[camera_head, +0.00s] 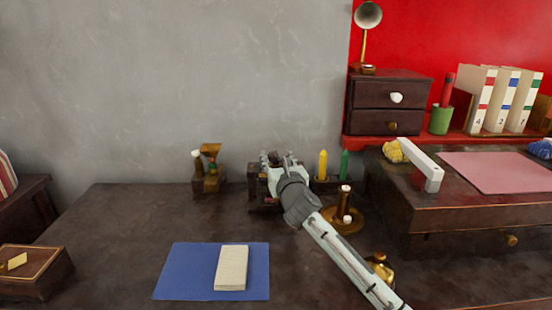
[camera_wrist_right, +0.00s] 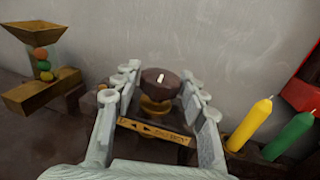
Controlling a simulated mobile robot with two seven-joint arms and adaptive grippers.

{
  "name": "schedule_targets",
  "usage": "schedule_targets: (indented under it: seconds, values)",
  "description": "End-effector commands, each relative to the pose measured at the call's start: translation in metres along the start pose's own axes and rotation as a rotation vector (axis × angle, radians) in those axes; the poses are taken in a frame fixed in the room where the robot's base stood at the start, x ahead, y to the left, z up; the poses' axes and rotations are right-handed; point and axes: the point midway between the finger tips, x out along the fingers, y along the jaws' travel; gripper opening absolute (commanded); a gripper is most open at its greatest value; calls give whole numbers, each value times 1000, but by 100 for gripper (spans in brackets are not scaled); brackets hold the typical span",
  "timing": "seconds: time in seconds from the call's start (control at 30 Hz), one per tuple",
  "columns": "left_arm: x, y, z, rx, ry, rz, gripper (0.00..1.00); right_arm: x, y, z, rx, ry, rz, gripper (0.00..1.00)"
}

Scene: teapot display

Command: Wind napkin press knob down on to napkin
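The napkin press (camera_head: 254,184) stands at the back of the dark desk, mostly hidden behind my right gripper (camera_head: 276,166) in the head view. In the right wrist view its round dark brown knob (camera_wrist_right: 160,84), with a white mark on top, sits between the fingertips of my right gripper (camera_wrist_right: 161,78). Brass parts show under the knob, and a yellow bar (camera_wrist_right: 155,133) with arrows and lettering crosses in front. The fingers are spread, one on each side of the knob; I cannot tell whether they touch it. The napkin is hidden. My left gripper is not in view.
A yellow candle (camera_wrist_right: 250,124) and a green one (camera_wrist_right: 288,137) stand close right of the press. A brass funnel stand (camera_wrist_right: 40,60) with coloured balls is to the left. A brass candle holder (camera_head: 343,220) is near my right arm. A blue mat (camera_head: 190,272) lies in front.

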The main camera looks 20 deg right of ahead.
Motion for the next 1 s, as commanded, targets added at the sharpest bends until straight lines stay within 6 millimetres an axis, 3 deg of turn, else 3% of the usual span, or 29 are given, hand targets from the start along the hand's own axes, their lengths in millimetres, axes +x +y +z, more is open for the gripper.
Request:
schedule_targets:
  seconds: [0.03, 0.27, 0.67, 1.0]
  values:
    - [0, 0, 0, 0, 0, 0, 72, 0, 0, 0, 0, 0, 0, 33]
    - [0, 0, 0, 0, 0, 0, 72, 0, 0, 0, 0, 0, 0, 5]
    - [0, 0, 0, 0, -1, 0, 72, 0, 1, 0, 2, 2, -83, 5]
    - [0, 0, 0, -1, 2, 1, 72, 0, 3, 0, 2, 2, -356, 5]
